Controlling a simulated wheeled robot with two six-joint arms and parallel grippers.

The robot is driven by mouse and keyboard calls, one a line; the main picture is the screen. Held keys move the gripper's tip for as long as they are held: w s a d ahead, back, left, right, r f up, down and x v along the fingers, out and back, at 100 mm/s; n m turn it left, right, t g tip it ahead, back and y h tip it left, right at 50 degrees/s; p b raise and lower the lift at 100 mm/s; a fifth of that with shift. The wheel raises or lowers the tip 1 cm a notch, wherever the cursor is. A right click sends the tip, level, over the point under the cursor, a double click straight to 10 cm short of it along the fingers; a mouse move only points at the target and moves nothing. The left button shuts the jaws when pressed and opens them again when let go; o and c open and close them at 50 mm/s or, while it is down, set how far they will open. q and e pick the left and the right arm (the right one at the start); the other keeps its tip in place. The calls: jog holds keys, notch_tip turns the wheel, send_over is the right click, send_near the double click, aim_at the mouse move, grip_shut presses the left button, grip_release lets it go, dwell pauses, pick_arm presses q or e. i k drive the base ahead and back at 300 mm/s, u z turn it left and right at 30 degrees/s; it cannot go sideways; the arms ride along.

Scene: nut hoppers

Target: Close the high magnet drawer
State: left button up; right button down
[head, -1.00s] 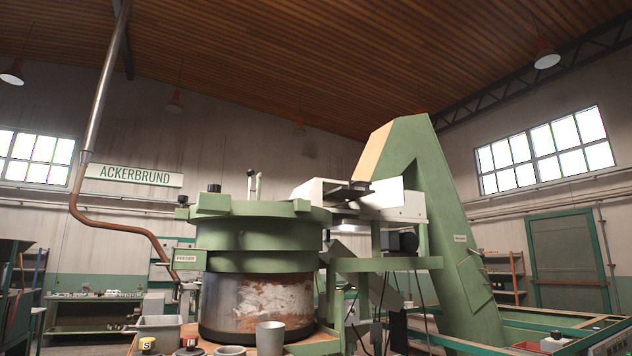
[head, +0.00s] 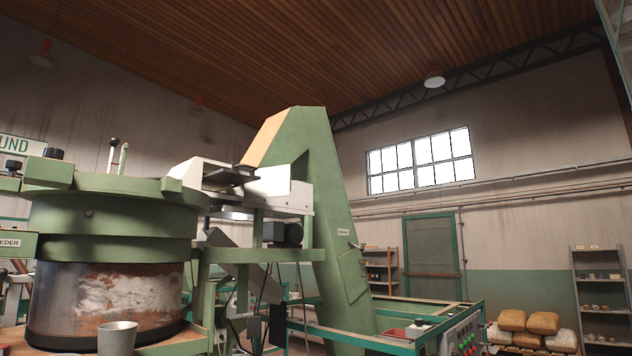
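A white housing (head: 260,182) stands high between the green feeder bowl (head: 110,205) and the tall green elevator (head: 325,230). A dark flat piece (head: 232,176) juts out of its upper side toward the bowl. It may be the magnet drawer, but I see no label on it and cannot tell how far it is out. Neither of my grippers is in view.
A green frame with a control panel (head: 462,335) stands at the lower right. Filled sacks (head: 530,325) and a grey shelf (head: 598,290) are behind it. A metal cup (head: 117,338) stands on the bench at the lower left.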

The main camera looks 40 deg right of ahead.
aim_at(240, 172)
jog(key=z, duration=0.4)
jog(key=i, duration=1.45)
jog(key=u, duration=0.55)
